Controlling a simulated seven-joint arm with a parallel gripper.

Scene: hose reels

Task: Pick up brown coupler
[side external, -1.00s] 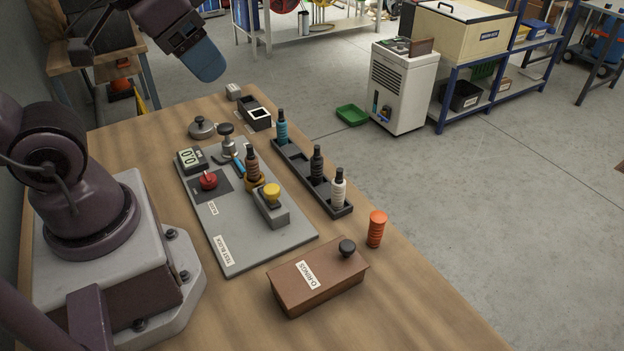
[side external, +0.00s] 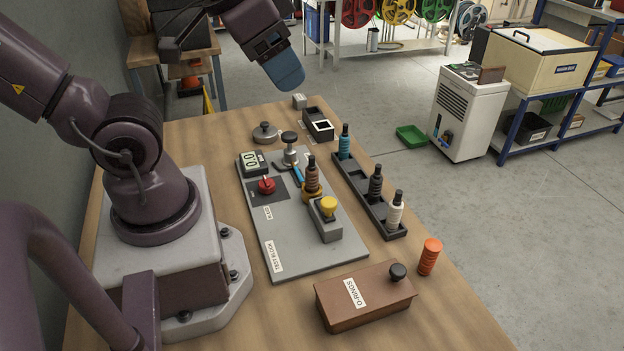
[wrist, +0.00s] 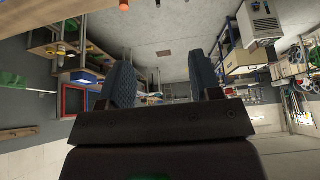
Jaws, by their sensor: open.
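The brown coupler (side external: 312,178) stands upright in a yellow-orange ring on the grey test block plate (side external: 285,250). It has a dark top. My gripper (side external: 285,78) is high above the far end of the table, well apart from the coupler, with only one blue finger clearly seen from the side. In the wrist view my gripper (wrist: 164,83) has its two blue fingers spread with nothing between them. The coupler cannot be made out in the wrist view, which looks out across the room.
A yellow-topped grey block (side external: 327,218) stands close in front of the coupler. A black rack (side external: 368,200) to its right holds teal, dark and white couplers. A red knob (side external: 266,185) is to its left. A brown O-rings box (side external: 365,297) and an orange ribbed piece (side external: 429,257) are nearer.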

